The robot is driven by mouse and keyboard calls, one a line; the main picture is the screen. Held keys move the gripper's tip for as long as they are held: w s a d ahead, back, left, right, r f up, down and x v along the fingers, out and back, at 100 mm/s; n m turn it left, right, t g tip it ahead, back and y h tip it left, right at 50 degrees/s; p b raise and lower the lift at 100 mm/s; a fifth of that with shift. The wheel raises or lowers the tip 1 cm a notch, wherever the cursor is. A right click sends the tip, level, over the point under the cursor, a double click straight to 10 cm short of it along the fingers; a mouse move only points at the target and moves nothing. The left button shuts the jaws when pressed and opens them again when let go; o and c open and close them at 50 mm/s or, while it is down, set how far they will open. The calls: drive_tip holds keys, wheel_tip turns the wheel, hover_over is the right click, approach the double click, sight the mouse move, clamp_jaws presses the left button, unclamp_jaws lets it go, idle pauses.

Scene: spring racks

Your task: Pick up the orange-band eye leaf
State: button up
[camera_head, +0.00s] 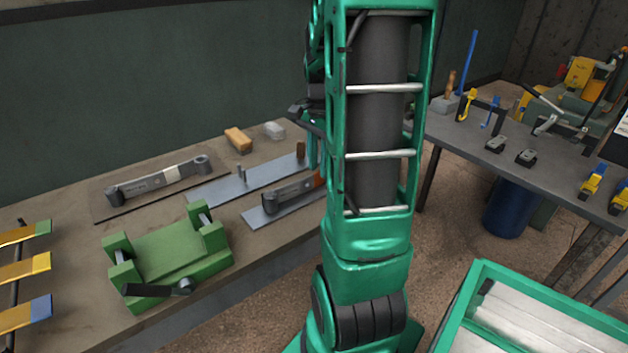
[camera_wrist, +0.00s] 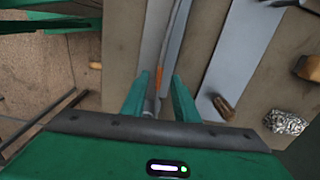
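The orange-band eye leaf (camera_head: 288,192) is a dark bar on a grey plate (camera_head: 258,217) on the left bench; my arm hides its right end in the head view. In the wrist view the leaf (camera_wrist: 175,45) runs up from between my fingers, with its orange band (camera_wrist: 158,78) just beyond the fingertips. My gripper (camera_wrist: 158,82) is open, one finger on each side of the leaf's near end. I cannot tell how far down the fingers reach beside it. The fingertips are hidden in the head view.
A white-band leaf (camera_head: 150,184) lies on a dark mat. A green vise (camera_head: 165,253), a wooden block (camera_head: 238,140) and a metallic lump (camera_head: 274,130) share the bench. A tool table (camera_head: 560,170) stands right.

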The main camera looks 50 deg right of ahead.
sight(317, 174)
drive_tip(key=shift+a+f, duration=0.2)
drive_tip(key=shift+f, duration=1.7)
clamp_jaws()
drive_tip(key=shift+w, duration=0.1)
drive_tip(key=shift+r, duration=0.2)
